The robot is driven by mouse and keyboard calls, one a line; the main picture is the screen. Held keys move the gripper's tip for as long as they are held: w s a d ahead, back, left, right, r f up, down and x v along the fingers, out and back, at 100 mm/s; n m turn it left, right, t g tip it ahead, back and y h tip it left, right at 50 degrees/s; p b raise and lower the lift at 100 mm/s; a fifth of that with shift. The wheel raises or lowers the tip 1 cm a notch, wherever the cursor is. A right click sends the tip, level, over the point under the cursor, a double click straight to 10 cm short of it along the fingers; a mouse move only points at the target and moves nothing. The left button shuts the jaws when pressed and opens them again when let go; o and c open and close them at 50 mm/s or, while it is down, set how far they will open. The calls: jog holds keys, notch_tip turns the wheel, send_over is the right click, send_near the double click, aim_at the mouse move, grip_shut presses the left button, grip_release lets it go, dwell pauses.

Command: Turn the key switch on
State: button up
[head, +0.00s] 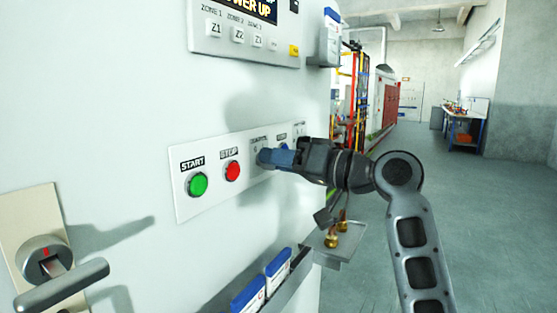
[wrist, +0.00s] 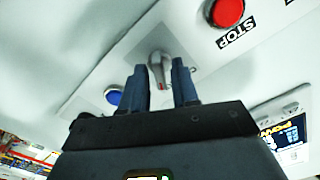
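A grey selector-style switch (wrist: 160,66) with a red mark shows in the wrist view, mounted on the white control panel. I take it to be the key switch. My gripper (wrist: 160,86) is open, one dark blue finger on each side of the switch's grey handle; I cannot tell whether either finger touches it. In the head view my gripper (head: 265,157) is at the panel, right of the red button, and hides the switch.
The panel strip (head: 215,195) holds a green START button (head: 197,184), a red STOP button (head: 232,171) and a blue button (head: 283,147) close to my gripper. A rack with blue-white boxes (head: 278,270) is below.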

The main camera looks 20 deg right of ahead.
jog(key=shift+o, duration=0.5)
jog(key=b+v, duration=0.1)
jog(key=v, duration=0.6)
jog(key=shift+s+d, duration=0.25)
jog(key=shift+s, duration=0.05)
